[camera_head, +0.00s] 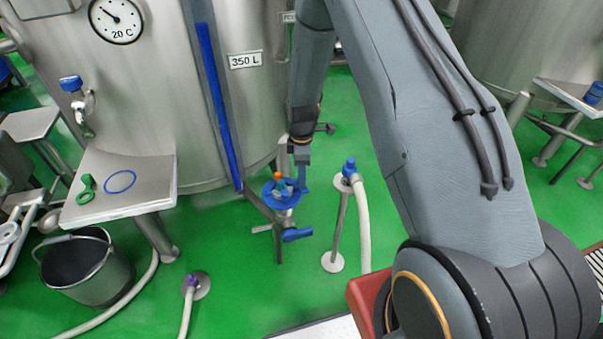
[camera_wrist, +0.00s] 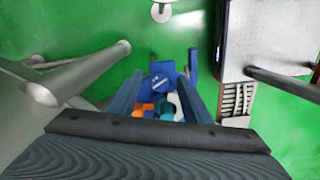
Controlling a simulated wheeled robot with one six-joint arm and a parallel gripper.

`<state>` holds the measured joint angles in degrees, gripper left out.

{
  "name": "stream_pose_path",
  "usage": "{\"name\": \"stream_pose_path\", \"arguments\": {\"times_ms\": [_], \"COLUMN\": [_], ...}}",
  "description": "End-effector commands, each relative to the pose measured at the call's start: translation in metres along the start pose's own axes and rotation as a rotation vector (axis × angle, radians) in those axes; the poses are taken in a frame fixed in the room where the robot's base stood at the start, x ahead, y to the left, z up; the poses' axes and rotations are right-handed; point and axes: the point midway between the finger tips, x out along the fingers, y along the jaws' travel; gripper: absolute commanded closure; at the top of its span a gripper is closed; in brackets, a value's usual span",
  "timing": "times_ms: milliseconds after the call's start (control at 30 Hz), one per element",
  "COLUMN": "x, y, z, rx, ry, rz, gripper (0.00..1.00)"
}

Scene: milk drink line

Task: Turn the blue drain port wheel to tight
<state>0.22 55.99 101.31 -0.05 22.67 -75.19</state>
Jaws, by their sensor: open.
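The blue drain port wheel (camera_head: 268,192) sits at the foot of the tank, facing up. An orange part and lighter blue parts show at its middle. A blue lever handle (camera_head: 297,235) sticks out below it. My gripper (camera_head: 291,180) points down at the wheel, with its fingers at the wheel's middle and right side. In the wrist view my gripper (camera_wrist: 160,82) is open, its two blue-grey fingers on either side of orange and teal parts. Whether the fingers touch the wheel is hidden.
The steel tank (camera_head: 165,120) stands close behind the wheel. A post with a blue-capped hose (camera_head: 349,168) stands just right. A small steel table (camera_head: 150,170) with a green part and blue ring is left, above a bucket (camera_head: 84,270). Green floor is open between them.

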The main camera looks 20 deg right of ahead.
Motion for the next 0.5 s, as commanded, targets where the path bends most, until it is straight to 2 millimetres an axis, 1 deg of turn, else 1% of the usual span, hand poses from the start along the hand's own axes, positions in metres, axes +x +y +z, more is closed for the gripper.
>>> {"name": "stream_pose_path", "arguments": {"times_ms": [167,200,267,400,433,500], "x": [0.0000,-0.0001,-0.0001,-0.0002,-0.0002,-0.0002], "y": [0.0001,0.0001,0.0001,0.0000,0.0000,0.0000], "z": [0.0001,0.0001,0.0001,0.0001,0.0001,0.0001], "rx": [0.000,0.000,0.000,0.001,0.001,0.001], "ry": [0.000,0.000,0.000,0.000,0.000,0.000], "rz": [0.000,0.000,0.000,0.000,0.000,0.000], "gripper": [0.56,0.59,0.69,0.93,0.97,0.97]}}
